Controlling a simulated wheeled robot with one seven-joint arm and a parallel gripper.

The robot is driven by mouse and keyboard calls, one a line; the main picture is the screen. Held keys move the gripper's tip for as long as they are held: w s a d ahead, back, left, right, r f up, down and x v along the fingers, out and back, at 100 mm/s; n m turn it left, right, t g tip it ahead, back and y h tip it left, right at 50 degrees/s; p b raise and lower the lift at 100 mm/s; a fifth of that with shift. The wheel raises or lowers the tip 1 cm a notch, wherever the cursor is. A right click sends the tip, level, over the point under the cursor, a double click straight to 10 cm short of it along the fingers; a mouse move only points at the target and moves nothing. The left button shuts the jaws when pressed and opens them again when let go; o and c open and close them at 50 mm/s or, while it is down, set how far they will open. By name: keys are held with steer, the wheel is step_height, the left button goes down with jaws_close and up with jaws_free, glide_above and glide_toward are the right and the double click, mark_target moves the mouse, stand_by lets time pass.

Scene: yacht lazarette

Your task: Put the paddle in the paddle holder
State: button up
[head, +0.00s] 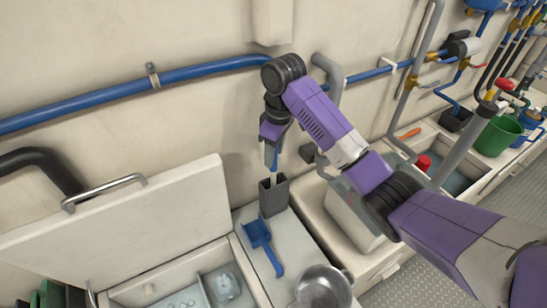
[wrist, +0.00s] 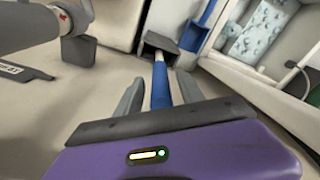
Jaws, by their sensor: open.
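The paddle shows a blue grip (head: 271,157) and a short pale shaft; its lower end is hidden inside the dark grey paddle holder (head: 273,199). The holder is an upright open-topped box against the wall. My gripper (head: 271,145) points down above it, around the top of the paddle. In the wrist view my two grey fingers (wrist: 159,92) are open, one on each side of the blue grip (wrist: 161,86), with gaps beside it. The shaft runs down into the holder (wrist: 161,42) there too.
A blue scoop (head: 261,239) lies on the counter in front of the holder. A metal bowl (head: 323,289) stands nearer. A raised locker lid (head: 150,225) and an open bin are at left. A blue pipe (head: 110,91) runs along the wall behind.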

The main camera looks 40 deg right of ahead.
steer(key=r+p, duration=0.1)
steer(key=r, duration=0.2)
steer(key=r+p, duration=0.1)
steer(key=r, duration=0.2)
steer(key=s+r+p, duration=0.1)
steer(key=r, duration=0.3)
steer(key=shift+d, duration=0.15)
